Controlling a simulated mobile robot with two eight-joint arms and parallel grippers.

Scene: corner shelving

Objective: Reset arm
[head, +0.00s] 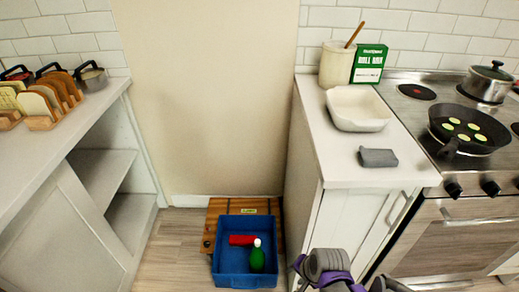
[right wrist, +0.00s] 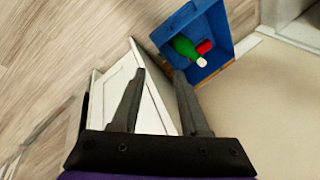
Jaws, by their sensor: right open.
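My right arm comes in at the bottom of the head view, in front of the right cabinet, and its fingertips are cut off or hidden there. In the right wrist view my right gripper (right wrist: 158,95) has its two dark fingers spread apart with nothing between them. Past the fingers, that view shows a white cabinet (right wrist: 150,110) and a blue bin (right wrist: 238,42). My left gripper is not in view.
The blue bin (head: 245,284) on the floor holds a red item (head: 242,240) and a green bottle (head: 257,258). A wooden board (head: 212,225) lies behind it. A white tray (head: 358,108) and grey block (head: 378,157) sit on the right counter (head: 340,160), beside a stove with a pan (head: 470,113).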

